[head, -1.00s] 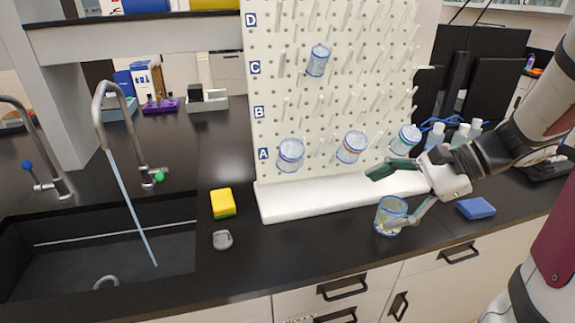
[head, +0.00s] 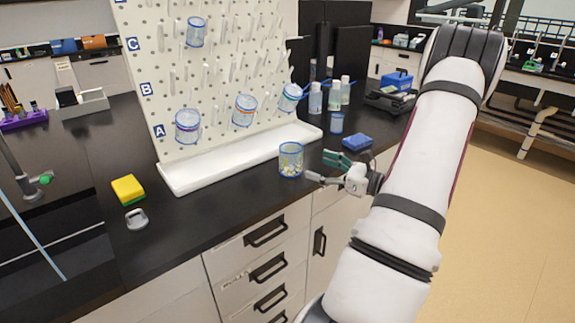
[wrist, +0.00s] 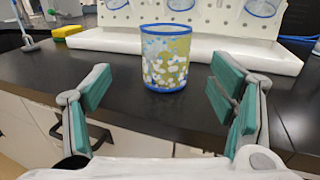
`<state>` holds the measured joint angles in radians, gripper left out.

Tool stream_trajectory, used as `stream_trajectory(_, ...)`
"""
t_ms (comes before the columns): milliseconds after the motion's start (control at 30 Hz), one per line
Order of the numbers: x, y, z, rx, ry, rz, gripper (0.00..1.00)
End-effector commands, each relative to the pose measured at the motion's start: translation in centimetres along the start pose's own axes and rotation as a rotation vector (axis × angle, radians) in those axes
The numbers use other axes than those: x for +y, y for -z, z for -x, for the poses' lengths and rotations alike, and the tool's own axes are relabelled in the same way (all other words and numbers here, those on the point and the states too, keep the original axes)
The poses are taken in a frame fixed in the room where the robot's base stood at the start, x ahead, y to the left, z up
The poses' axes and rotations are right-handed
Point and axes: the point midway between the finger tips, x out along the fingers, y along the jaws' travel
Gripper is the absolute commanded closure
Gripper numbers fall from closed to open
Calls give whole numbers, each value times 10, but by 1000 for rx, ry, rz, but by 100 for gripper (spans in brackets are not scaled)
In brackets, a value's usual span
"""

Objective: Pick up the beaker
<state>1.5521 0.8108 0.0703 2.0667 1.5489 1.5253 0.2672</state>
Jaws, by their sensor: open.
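A clear beaker (head: 291,159) with blue rims stands upright on the black counter near its front edge, in front of the white pegboard tray. In the wrist view the beaker (wrist: 166,58) shows yellowish and white spots on its wall or inside, and it stands ahead of and between my fingers. My gripper (head: 322,167) is open and empty, just right of the beaker in the head view. In the wrist view my gripper (wrist: 160,98) has its green-padded fingers wide apart, with a gap between them and the beaker.
The pegboard (head: 215,75) holds several similar blue-rimmed vessels above its white tray (head: 240,160). A blue sponge (head: 346,142) and a small blue-rimmed container (head: 337,122) are behind my gripper. A yellow sponge (head: 128,189) and grey item (head: 136,219) lie left.

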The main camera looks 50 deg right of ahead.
Motion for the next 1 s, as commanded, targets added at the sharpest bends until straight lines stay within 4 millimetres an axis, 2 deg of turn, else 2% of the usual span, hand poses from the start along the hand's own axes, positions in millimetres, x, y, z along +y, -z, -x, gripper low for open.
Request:
stream_trajectory(100, 1, 0, -24, 0, -3, 0, 23)
stream_trajectory(233, 0, 0, -42, 1, -2, 1, 23)
stream_trajectory(533, -2, 0, -59, 1, -2, 2, 23)
stream_trajectory(833, -7, 0, -99, 0, -3, 1, 23)
stream_trajectory(1000, -8, 0, -103, 2, -1, 1, 23)
